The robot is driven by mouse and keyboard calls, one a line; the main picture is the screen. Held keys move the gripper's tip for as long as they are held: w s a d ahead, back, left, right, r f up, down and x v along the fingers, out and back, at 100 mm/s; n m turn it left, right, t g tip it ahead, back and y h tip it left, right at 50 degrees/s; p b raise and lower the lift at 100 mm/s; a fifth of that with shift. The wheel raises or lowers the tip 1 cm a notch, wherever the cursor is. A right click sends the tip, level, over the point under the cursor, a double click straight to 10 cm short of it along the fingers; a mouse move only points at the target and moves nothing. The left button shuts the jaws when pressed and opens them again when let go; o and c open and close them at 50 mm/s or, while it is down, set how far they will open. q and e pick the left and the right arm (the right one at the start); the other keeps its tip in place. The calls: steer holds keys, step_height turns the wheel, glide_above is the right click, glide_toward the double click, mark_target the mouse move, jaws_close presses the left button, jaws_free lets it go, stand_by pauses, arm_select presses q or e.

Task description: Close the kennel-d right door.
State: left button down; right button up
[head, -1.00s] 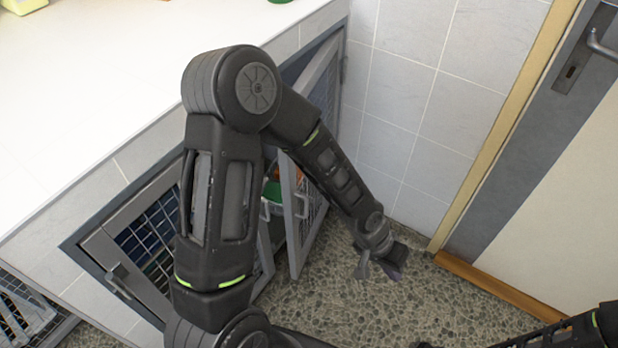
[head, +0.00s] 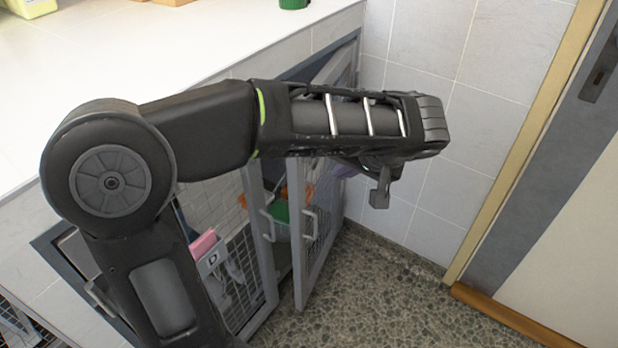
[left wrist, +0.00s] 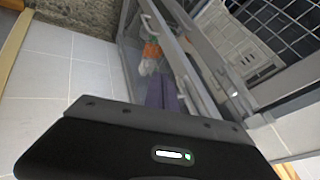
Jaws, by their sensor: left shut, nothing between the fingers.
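The kennel-d right door (head: 323,225), a grey frame with wire mesh and a handle (head: 310,224), stands open, swung out from the cabinet. My left arm crosses in front of the kennel fronts and hides part of both doors. My left gripper (head: 346,168) is shut and empty, on the wall side of the open door near its upper part; I cannot tell whether it touches. Its purplish fingers (left wrist: 168,93) point towards the door frame in the left wrist view. My right gripper is out of view.
A green container (head: 282,220) and something orange show inside the kennel opening. The tiled wall (head: 420,200) stands close on the right, with a room door (head: 560,230) beyond. The pebbled floor (head: 370,290) before the kennel is clear.

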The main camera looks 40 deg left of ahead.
mark_target(289, 168)
arm_select(q)
steer(key=shift+f, duration=0.1)
steer(key=shift+w+a+f+b, duration=0.2)
steer(key=shift+w+a+f, duration=0.05)
steer(key=shift+a+f, duration=1.2)
steer(key=shift+w+a+f+b, duration=0.25)
steer(key=shift+a+f, duration=0.95)
steer(key=shift+a, duration=0.5)
steer(key=shift+w+a+f+b, duration=0.2)
steer(key=shift+w+a+f, duration=0.05)
steer(key=shift+a+f, duration=1.2)
steer(key=shift+r, duration=0.1)
steer(key=a, duration=0.2)
steer(key=s+a+b, duration=0.1)
steer(key=a, duration=0.2)
steer(key=shift+s+a, duration=0.1)
steer(key=shift+a, duration=0.1)
